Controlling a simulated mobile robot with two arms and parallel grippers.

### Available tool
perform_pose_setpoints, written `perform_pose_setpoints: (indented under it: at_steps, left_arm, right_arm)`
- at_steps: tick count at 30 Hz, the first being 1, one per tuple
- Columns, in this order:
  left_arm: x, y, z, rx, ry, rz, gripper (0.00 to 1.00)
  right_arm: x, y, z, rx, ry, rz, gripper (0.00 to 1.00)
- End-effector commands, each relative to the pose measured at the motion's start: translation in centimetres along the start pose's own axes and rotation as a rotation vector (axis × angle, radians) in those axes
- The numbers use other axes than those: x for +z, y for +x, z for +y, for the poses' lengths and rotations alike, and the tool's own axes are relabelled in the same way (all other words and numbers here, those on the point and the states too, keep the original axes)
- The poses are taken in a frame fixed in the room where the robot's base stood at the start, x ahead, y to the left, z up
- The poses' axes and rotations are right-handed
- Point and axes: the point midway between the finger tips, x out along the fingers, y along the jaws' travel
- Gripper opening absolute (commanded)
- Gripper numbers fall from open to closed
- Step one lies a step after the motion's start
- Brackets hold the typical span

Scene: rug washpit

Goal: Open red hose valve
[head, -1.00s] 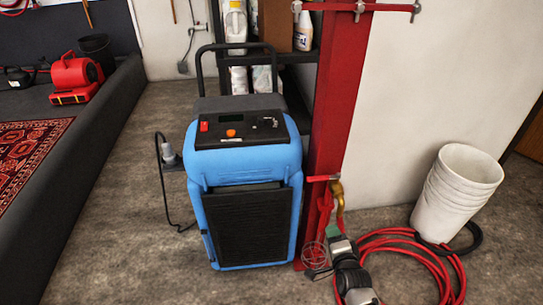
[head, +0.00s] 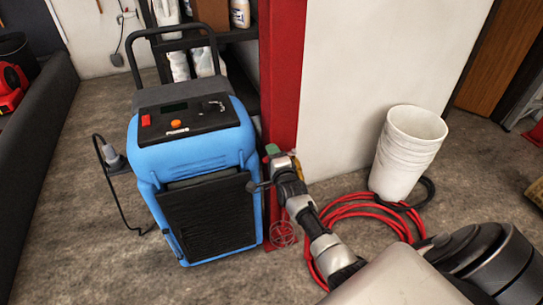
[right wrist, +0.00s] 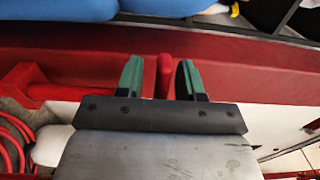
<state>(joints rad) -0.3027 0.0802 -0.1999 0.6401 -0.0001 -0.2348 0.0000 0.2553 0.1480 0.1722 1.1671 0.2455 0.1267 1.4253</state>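The red hose valve is mostly hidden behind my right gripper (head: 274,152) in the head view. In the right wrist view, the red valve handle (right wrist: 164,75) stands between the two green-tipped fingers of my right gripper (right wrist: 159,80). Narrow gaps show on both sides of the handle, so the fingers are open around it and not pressed on it. My left gripper is not in view.
A blue machine (head: 205,150) stands just left of the post. A red hose (head: 345,212) lies coiled on the floor at right, beside stacked white buckets (head: 405,150). A dark shelf stands behind the machine. Floor is clear in front of the machine.

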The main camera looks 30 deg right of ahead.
Motion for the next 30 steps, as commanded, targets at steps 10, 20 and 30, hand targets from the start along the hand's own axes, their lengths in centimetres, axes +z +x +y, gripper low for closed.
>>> perform_pose_setpoints:
  at_steps: [10,20,30]
  left_arm:
    - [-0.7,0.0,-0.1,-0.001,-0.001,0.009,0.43]
    - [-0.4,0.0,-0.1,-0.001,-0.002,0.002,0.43]
    - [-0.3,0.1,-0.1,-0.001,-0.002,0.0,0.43]
  right_arm:
    - [0.0,0.4,0.0,0.0,-0.001,0.0,0.36]
    - [0.0,0.4,0.0,0.0,-0.001,0.0,0.0]
    - [-1.8,-0.3,0.1,-0.003,-0.008,-0.015,0.0]
